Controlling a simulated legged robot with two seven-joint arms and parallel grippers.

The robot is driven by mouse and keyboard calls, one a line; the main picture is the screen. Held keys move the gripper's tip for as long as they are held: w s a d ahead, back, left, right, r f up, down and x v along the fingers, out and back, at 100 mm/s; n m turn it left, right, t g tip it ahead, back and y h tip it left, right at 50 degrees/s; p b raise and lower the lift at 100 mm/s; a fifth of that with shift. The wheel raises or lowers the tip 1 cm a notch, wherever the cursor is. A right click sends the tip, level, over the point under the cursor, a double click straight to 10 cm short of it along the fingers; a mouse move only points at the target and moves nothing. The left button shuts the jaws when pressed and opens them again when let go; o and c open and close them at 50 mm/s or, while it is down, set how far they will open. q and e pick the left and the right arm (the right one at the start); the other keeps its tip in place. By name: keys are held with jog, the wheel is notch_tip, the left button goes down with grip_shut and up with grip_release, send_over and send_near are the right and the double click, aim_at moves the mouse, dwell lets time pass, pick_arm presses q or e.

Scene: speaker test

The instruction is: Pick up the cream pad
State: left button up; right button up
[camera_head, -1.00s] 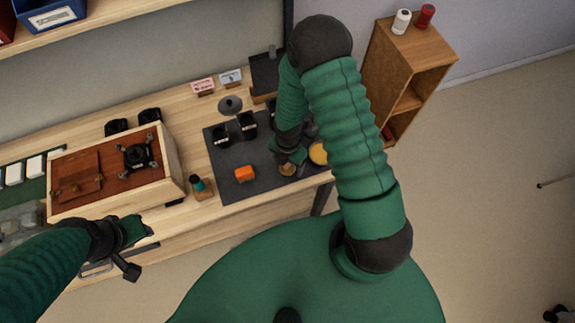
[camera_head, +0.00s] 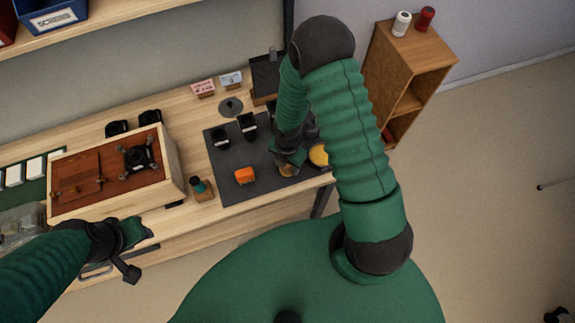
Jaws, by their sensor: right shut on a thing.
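My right gripper (camera_head: 288,162) points down over the dark grey mat (camera_head: 262,184), near its right side. It is shut on a small tan-cream round piece (camera_head: 287,171), which looks like the cream pad. The fingers and wrist hide most of it, and I cannot tell whether it is clear of the mat. My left gripper (camera_head: 136,245) hangs at the bench's front edge, left of the mat and away from the pad; its finger gap is not clear.
A yellow disc (camera_head: 318,155) lies just right of the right gripper. An orange block (camera_head: 244,176) and black cups (camera_head: 248,126) are on the mat to the left. A wooden box (camera_head: 172,178) stands further left. A small bottle (camera_head: 198,186) stands between box and mat.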

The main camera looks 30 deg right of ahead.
jog(key=shift+w+r, duration=0.1)
jog(key=shift+r, duration=0.3)
notch_tip(320, 180, up, 3)
jog(key=shift+f, duration=0.2)
jog(key=s+a+r+p, duration=0.1)
jog(key=s+a+p, duration=0.4)
jog(key=s, duration=0.9)
jog(key=a, duration=0.3)
jog(key=shift+a+r, duration=0.15)
jog(key=shift+a, duration=0.1)
jog(key=o, duration=0.8)
jog(key=shift+w, duration=0.1)
jog(key=c, duration=0.5)
